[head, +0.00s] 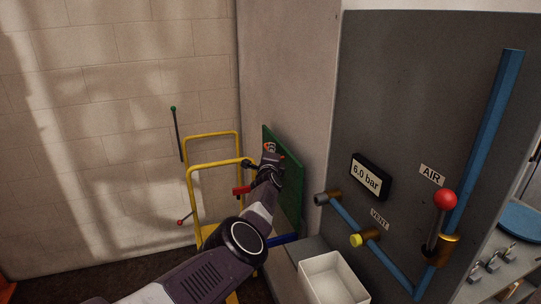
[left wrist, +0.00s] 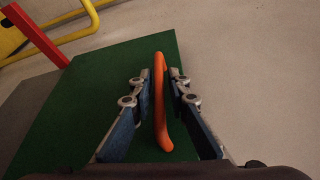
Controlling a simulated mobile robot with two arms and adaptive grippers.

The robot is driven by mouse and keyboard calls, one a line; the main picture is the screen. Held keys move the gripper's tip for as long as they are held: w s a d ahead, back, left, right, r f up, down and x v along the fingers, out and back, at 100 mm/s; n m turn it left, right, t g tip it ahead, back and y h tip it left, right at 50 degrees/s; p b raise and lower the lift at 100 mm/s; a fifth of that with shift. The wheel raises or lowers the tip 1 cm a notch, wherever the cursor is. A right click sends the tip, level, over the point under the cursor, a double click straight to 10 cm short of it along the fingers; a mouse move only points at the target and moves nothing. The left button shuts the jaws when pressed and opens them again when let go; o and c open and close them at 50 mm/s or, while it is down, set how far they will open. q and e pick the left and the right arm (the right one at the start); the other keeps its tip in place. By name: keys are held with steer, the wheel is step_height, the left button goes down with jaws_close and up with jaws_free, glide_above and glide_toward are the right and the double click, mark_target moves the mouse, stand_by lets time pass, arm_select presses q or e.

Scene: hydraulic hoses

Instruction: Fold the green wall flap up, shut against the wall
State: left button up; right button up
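The green wall flap (head: 291,178) stands steeply beside the pale wall in the head view; I cannot tell whether it lies flat against it. In the left wrist view the green flap (left wrist: 85,110) fills the left and middle, with an orange handle (left wrist: 160,105) on it. My left gripper (head: 270,156) is at the upper part of the flap. In the wrist view the left gripper (left wrist: 160,85) has one finger on each side of the handle and looks closed on it; finger contact is hard to see. My right gripper is not in view.
A yellow rail frame (head: 212,134) with a red part (head: 242,190) stands left of the flap. A grey panel (head: 400,100) with blue pipes and a red-knobbed lever (head: 446,200) is at right. A white bin (head: 333,275) sits below. The pale wall (head: 290,70) above the flap is clear.

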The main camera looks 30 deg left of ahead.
arm_select(q)
steer(key=shift+s+d+f, duration=0.2)
steer(key=shift+s, duration=0.45)
steer(key=shift+s+d+r, duration=0.25)
steer(key=shift+s+d, duration=0.25)
steer(key=shift+s, duration=0.2)
steer(key=v, duration=0.8)
steer(key=shift+s+d+r, duration=0.2)
steer(key=shift+s+d, duration=0.1)
steer(key=shift+s, duration=0.05)
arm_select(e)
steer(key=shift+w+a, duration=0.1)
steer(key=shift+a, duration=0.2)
